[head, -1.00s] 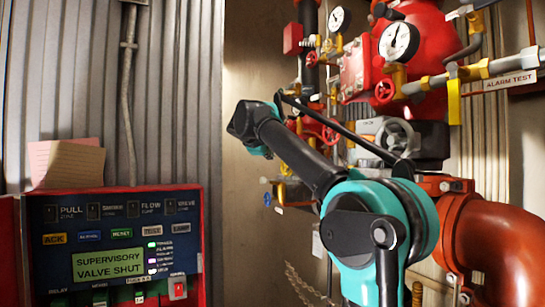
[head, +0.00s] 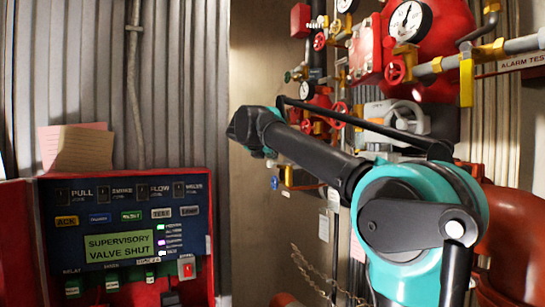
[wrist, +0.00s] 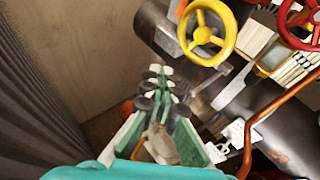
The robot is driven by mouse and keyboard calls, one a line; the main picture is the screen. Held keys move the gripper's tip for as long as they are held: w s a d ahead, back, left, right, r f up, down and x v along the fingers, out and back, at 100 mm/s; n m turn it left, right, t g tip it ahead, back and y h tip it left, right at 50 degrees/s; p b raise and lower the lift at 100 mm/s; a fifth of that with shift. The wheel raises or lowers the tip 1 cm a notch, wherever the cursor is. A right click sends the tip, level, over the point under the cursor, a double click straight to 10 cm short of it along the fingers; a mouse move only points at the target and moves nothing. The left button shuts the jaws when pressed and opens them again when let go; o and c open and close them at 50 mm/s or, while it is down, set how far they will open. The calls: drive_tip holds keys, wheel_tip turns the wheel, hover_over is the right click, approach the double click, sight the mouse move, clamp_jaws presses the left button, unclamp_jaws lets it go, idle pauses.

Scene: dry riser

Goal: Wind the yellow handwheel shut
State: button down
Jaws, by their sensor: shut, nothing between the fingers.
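The yellow handwheel (wrist: 207,33) shows in the wrist view at the top, right of centre. It has a spoked rim and sits at a dark pipe. My gripper (wrist: 160,84) is below and left of it in that view, apart from it, with its green-and-black fingers shut and empty. In the head view my black and teal arm crosses in front of the pipework. My gripper's fingers and the yellow handwheel cannot be made out there.
A red handwheel (wrist: 301,24) is right of the yellow one; a copper-coloured pipe (wrist: 272,112) runs below it. An alarm panel (head: 120,220) reading "SUPERVISORY VALVE SHUT" stands at left. Gauges (head: 408,21) and red valves fill the right. Corrugated wall (wrist: 38,105) lies left.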

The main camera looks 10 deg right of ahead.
drive_tip(key=w+d, duration=0.3)
drive_tip(key=d, duration=0.3)
wheel_tip(320, 180, up, 6)
wheel_tip(320, 180, down, 6)
drive_tip(key=s, duration=0.1)
idle(0.5)
drive_tip(key=shift+d, duration=0.15)
idle(0.7)
drive_tip(key=shift+s, duration=0.1)
